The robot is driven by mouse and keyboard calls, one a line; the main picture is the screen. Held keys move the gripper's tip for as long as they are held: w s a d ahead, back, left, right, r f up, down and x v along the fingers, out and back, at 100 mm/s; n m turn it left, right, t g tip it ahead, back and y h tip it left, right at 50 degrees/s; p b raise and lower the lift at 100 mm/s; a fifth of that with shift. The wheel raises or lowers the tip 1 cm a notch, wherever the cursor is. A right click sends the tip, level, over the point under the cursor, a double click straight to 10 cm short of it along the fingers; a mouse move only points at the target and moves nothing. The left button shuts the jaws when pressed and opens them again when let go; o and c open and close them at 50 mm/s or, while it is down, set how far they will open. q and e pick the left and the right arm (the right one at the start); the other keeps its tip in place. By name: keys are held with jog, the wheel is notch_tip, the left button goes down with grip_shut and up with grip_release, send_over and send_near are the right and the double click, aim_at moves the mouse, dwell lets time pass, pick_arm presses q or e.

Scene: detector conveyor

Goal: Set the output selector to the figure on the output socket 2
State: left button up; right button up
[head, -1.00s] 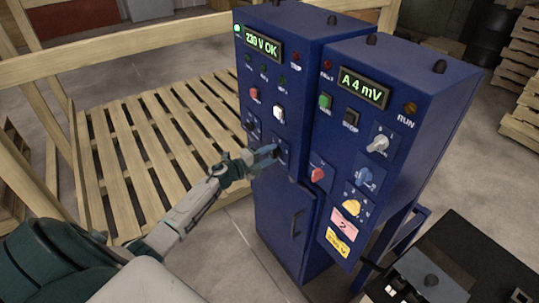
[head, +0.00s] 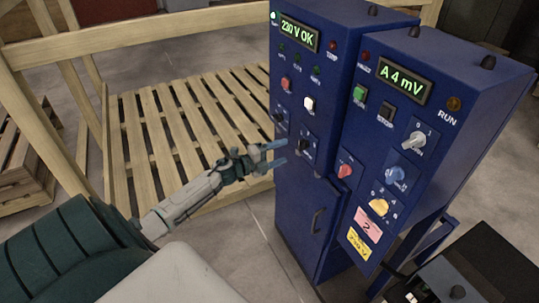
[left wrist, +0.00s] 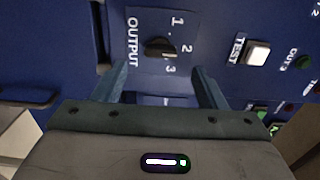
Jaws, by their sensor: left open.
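The output selector (head: 303,146) is a dark knob low on the left blue cabinet's front. In the left wrist view the selector (left wrist: 158,47) sits on a plate lettered OUTPUT, with figures 1, 2 and 3. Its bar lies roughly along the line towards 2; the exact setting is hard to tell. My left gripper (head: 282,152) is open and empty just in front of the knob. In the left wrist view the knob shows beyond my fingertips (left wrist: 160,75), roughly midway between them, apparently untouched. I cannot make out output socket 2. My right gripper is not in view.
A white TEST button (left wrist: 257,53) is beside the selector. The right cabinet carries a red knob (head: 345,171), a blue knob (head: 395,174), a yellow knob (head: 378,207) and a pink label (head: 367,225) with a 2. A wooden slatted pallet (head: 160,150) stands left.

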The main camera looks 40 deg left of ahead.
pick_arm(q)
jog(key=b+v, duration=0.1)
jog(key=v, duration=0.3)
jog(key=shift+s, duration=0.1)
dwell(0.5)
